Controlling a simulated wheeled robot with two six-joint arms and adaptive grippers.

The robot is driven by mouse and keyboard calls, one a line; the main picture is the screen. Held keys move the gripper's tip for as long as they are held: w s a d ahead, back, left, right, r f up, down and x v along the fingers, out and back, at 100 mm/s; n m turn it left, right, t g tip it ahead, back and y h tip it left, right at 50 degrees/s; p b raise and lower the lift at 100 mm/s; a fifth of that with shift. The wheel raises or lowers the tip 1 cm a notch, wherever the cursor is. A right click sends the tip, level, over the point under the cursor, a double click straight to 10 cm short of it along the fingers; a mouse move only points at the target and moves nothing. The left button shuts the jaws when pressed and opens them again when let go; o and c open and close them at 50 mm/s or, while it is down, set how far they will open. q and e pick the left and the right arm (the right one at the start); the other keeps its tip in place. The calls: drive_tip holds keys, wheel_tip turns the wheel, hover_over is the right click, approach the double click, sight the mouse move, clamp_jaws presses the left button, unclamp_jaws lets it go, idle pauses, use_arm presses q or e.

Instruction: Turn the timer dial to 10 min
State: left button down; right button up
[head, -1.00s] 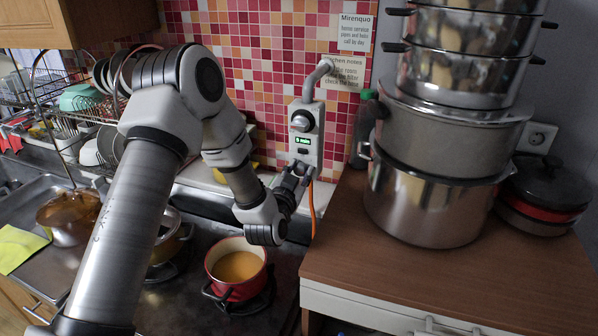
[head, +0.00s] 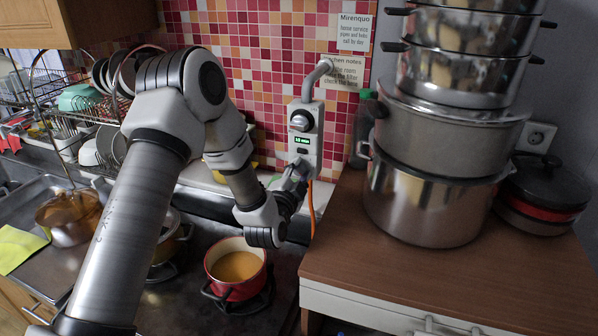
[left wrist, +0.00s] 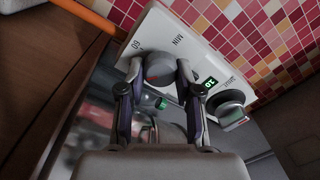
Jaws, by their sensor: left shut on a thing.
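The pale timer box (head: 317,137) stands upright against the tiled wall in the head view, with a lit green display (head: 302,140). The display (left wrist: 208,83) reads 10 in the left wrist view. My left gripper (left wrist: 157,88) is shut on the dial, one finger on each side. In the head view my left gripper (head: 292,180) is at the box's lower part and hides the dial. My right gripper is in neither view.
A black round knob (head: 301,120) is above the display. An orange cord (head: 312,208) hangs below the box. A red pot (head: 236,267) of orange liquid stands below my left wrist. Stacked steel pots (head: 440,205) stand on the wooden counter (head: 450,285) at right.

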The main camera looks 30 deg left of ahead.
use_arm(q)
drive_tip(key=shift+m, duration=0.5)
drive_tip(key=c, duration=0.8)
unclamp_jaws()
drive_tip(key=shift+w, duration=0.15)
drive_tip(key=v, duration=1.2)
drive_tip(key=shift+a, duration=0.1)
